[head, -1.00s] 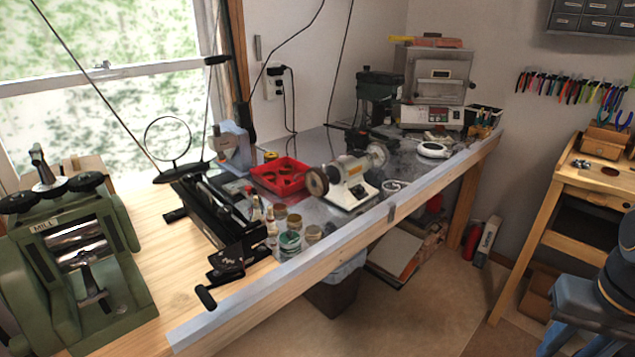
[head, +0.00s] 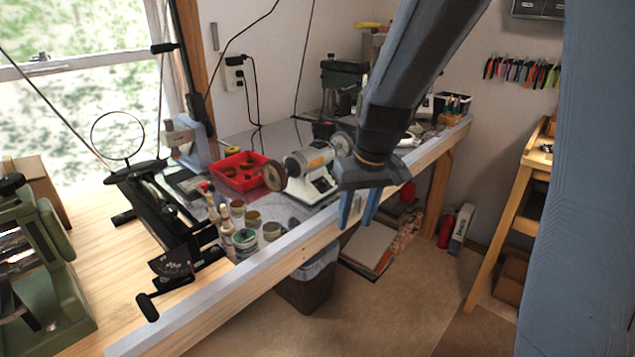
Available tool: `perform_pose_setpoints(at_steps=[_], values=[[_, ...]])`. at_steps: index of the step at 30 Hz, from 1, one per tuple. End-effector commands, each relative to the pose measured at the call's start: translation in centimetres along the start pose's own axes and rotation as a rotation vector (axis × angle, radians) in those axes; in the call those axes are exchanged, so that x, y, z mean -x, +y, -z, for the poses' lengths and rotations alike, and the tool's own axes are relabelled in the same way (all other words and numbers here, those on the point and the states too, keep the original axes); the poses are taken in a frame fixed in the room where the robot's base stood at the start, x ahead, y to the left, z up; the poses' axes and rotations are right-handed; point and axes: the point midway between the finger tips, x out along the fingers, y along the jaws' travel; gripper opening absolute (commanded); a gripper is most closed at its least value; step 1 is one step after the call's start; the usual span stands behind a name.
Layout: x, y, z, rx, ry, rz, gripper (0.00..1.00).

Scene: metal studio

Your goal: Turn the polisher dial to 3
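The polisher (head: 310,170) is a white bench motor with a brown wheel on its left end and a pale wheel on its right. It stands on the workbench (head: 305,232) near the front edge. Its dial is too small to make out on the white base. My gripper (head: 357,212) hangs at the right front of the polisher, apart from it, with its blue fingers pointing down by the bench edge. The fingers are spread with a gap between them, and nothing shows in it. My arm hides part of the bench behind.
A red tray (head: 240,172) lies left of the polisher. Several jars (head: 246,243) and a black tool (head: 172,225) stand further left. A green mill (head: 45,270) is at the far left. A dark bin (head: 308,287) stands under the bench. The floor in front is clear.

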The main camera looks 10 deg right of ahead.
Motion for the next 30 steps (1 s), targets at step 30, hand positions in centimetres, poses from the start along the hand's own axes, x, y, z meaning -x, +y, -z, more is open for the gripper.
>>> perform_pose_setpoints(at_steps=[30], values=[[-5.7, 2.3, 22.5, 0.277, 0.182, 0.180, 0.36]])
